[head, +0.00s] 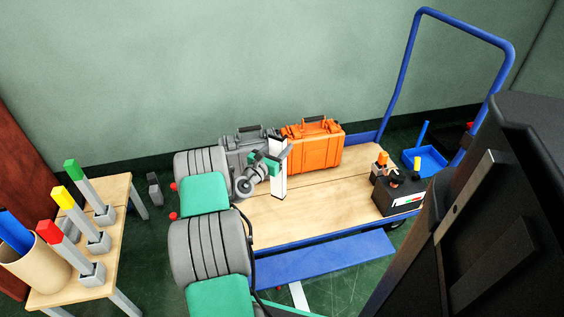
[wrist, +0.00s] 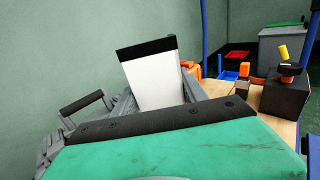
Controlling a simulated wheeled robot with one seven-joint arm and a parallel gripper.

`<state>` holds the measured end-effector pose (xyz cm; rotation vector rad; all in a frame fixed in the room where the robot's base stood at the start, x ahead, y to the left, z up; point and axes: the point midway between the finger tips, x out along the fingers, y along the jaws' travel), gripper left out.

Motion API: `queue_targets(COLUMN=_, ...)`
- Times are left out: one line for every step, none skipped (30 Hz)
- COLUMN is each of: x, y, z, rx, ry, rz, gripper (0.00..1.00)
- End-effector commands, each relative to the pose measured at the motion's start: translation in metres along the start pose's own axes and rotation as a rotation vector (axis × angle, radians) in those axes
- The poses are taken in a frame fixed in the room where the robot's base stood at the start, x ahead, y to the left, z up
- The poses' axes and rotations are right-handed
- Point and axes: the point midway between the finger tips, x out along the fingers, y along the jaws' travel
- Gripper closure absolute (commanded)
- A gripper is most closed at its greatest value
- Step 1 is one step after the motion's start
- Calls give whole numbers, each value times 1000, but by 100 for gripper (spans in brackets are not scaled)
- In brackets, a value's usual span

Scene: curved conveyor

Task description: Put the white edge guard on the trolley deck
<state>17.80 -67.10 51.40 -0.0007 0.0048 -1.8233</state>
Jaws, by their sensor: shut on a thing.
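The white edge guard (head: 280,178) has a white face and dark ends, and stands roughly upright in my gripper (head: 282,157). In the wrist view the guard (wrist: 153,82) shows between the two grey fingers (wrist: 163,98), which are shut on it. The wooden trolley deck (head: 325,205) has a blue frame. In the head view the guard appears over the left part of the deck, in front of the cases. I cannot tell whether its lower end touches the deck. The green gripper body hides its lower part in the wrist view.
An orange case (head: 318,150) and a grey case (head: 240,150) stand along the deck's back. A black box (head: 397,196) with small items is at its right. A blue handle (head: 400,75) rises at the right end. The deck's middle is clear. A side table (head: 118,205) holds several colour-topped posts.

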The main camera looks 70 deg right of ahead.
Motion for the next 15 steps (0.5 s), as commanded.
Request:
queue_targets(x=7, y=0, z=-8, rx=2, ry=-4, rz=-2, gripper=100)
queue_targets(x=9, y=1, z=-11, rx=2, ry=-4, rz=-2, gripper=100)
queue_targets(x=11, y=2, z=-13, rx=2, ry=-3, rz=-1, gripper=100)
queue_targets(x=13, y=2, z=-16, rx=3, ry=-3, rz=-1, gripper=100)
queue_targets(x=16, y=2, z=-18, rx=2, ry=-3, rz=-1, gripper=100)
queue_targets(x=19, y=3, z=-24, rx=1, ry=-3, rz=-1, gripper=100)
queue_targets(x=22, y=3, z=-29, rx=1, ry=-3, rz=-1, gripper=100)
queue_targets(x=20, y=3, z=-36, rx=0, ry=-2, rz=0, gripper=100)
queue_targets(x=20, y=3, z=-45, rx=-2, ry=-1, rz=0, gripper=100)
queue_targets(x=20, y=3, z=-49, rx=-1, ry=-1, rz=0, gripper=100)
queue_targets(x=20, y=4, z=-52, rx=0, ry=-2, rz=0, gripper=100)
queue_targets(x=20, y=4, z=-53, rx=2, ry=-3, rz=0, gripper=100)
queue_targets(x=20, y=4, z=-52, rx=2, ry=-3, rz=0, gripper=100)
queue_targets(x=20, y=4, z=-51, rx=3, ry=-4, rz=0, gripper=100)
queue_targets(x=20, y=4, z=-50, rx=3, ry=-4, rz=0, gripper=100)
